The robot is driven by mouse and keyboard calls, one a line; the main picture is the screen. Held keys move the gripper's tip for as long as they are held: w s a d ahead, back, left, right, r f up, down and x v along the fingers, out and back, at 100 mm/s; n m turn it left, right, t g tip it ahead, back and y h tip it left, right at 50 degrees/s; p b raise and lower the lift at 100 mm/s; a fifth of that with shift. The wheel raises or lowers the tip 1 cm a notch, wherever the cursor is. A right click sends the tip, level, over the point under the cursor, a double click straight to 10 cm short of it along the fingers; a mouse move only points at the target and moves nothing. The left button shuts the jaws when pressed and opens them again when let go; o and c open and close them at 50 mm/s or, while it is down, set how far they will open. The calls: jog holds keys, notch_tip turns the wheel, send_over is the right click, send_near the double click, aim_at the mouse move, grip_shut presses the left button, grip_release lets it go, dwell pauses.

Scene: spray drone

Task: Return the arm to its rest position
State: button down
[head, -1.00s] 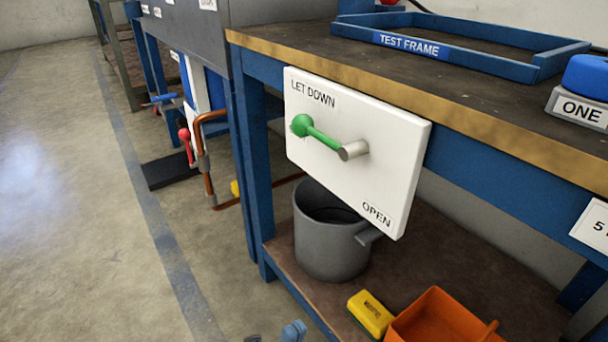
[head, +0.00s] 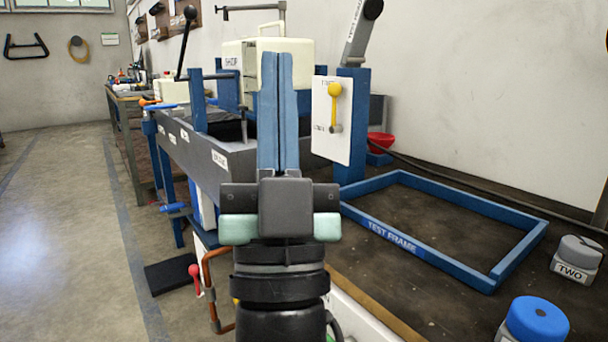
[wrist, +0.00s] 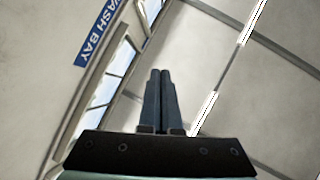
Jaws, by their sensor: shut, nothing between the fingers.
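My gripper (head: 281,62) stands upright in the middle of the head view, raised in front of the workbench. Its two blue fingers are pressed together with nothing between them. In the wrist view the shut fingers (wrist: 160,75) point up toward the ceiling, with a blue WASH BAY sign (wrist: 98,30) and windows at the left. My arm below the gripper hides part of the bench edge and most of the white LET DOWN panel (head: 360,310).
A blue TEST FRAME (head: 395,238) lies on the bench at right. A white panel with a yellow lever (head: 333,110) stands behind my gripper. The floor at left is clear.

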jog(key=s+d+r+n+g+h+p, duration=0.15)
jog(key=s+r+p, duration=0.45)
jog(key=r, duration=0.6)
notch_tip(320, 180, up, 37)
jog(key=p, duration=3.6)
jog(key=shift+s+d+g+p, duration=0.3)
jog(key=shift+g+p, duration=0.05)
